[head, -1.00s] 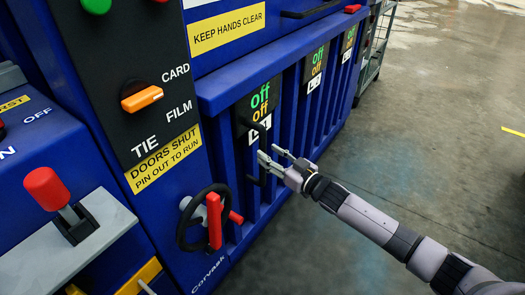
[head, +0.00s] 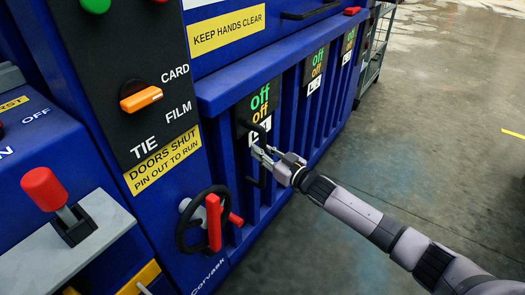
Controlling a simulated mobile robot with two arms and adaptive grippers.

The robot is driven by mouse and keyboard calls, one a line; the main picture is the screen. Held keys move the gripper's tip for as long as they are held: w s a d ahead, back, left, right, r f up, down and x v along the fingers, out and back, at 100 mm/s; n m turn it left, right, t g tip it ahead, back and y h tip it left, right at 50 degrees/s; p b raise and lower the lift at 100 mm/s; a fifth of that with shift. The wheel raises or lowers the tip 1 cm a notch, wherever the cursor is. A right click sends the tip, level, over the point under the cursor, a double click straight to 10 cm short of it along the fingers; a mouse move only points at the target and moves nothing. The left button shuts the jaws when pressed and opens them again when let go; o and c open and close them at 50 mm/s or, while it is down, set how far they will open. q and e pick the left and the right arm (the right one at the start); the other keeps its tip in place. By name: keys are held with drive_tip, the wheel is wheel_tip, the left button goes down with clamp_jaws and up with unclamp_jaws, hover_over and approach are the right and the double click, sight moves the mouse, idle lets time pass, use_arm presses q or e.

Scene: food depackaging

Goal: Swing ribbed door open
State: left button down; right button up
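The ribbed door (head: 288,125) is the blue front panel with upright ribs at the middle of the head view, and it looks closed. A dark upright handle (head: 249,130) is fixed near its left edge, partly hidden by my fingers. My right gripper (head: 261,151) comes in from the right and is at this handle. Its fingers look apart; whether they touch the handle or stand around it, I cannot tell. My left gripper is not in view.
A black handwheel with a red lever (head: 213,222) sits left of the door, low on the machine. A red-knobbed lever (head: 45,190) stands at the left. An orange selector (head: 142,98) is on the black panel. The floor (head: 420,170) at the right is clear.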

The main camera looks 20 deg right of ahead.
clamp_jaws()
idle(0.4)
